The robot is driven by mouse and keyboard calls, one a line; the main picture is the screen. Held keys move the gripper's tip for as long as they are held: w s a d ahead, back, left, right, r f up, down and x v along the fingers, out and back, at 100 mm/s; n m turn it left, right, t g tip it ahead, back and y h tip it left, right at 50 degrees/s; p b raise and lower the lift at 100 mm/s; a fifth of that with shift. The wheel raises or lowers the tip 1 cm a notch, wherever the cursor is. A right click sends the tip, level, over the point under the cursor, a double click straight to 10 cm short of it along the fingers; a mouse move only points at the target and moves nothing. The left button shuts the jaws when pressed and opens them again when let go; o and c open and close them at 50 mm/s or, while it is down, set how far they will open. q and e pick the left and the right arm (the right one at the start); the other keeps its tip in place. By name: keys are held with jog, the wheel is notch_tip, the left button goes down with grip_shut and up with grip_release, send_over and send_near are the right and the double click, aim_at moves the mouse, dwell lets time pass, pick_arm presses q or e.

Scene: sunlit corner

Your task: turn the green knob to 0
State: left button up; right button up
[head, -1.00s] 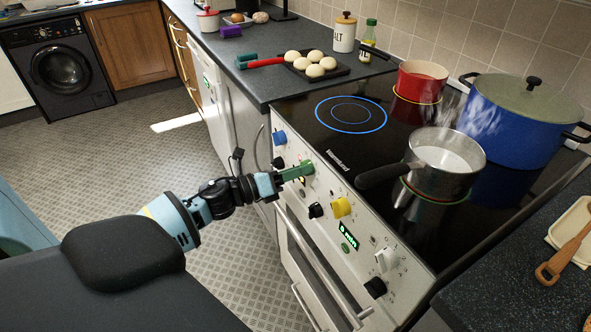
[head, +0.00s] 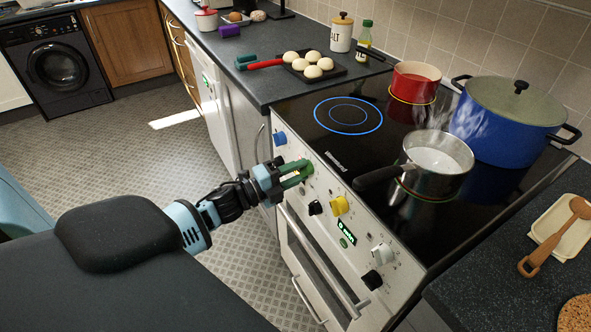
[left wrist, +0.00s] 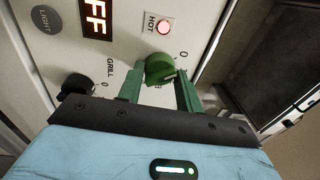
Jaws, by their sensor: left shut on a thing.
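The green knob (left wrist: 158,68) is on the white cooker front in the left wrist view. A printed 0 is just to its upper right there. My left gripper (left wrist: 160,88) is shut on the green knob, with one green finger on each side of it. In the head view my left gripper (head: 297,173) reaches the upper left part of the cooker's control panel. There the fingers are as green as the knob and largely hide it. The knob's pointer is hard to read. My right gripper is not in view.
A blue knob (head: 280,138), a yellow knob (head: 340,205) and a black knob (head: 315,208) are nearby on the panel. A steaming saucepan (head: 440,165) has its handle out over the front edge. A red light (left wrist: 163,27) is lit beside HOT.

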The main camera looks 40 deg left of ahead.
pick_arm(q)
jog(key=shift+n, duration=0.6)
jog(key=o, duration=1)
jog(key=shift+c, duration=0.2)
jog(key=v, duration=0.7)
jog(key=shift+s, duration=0.4)
jog(key=shift+f+n, duration=0.15)
jog(key=shift+n, duration=0.15)
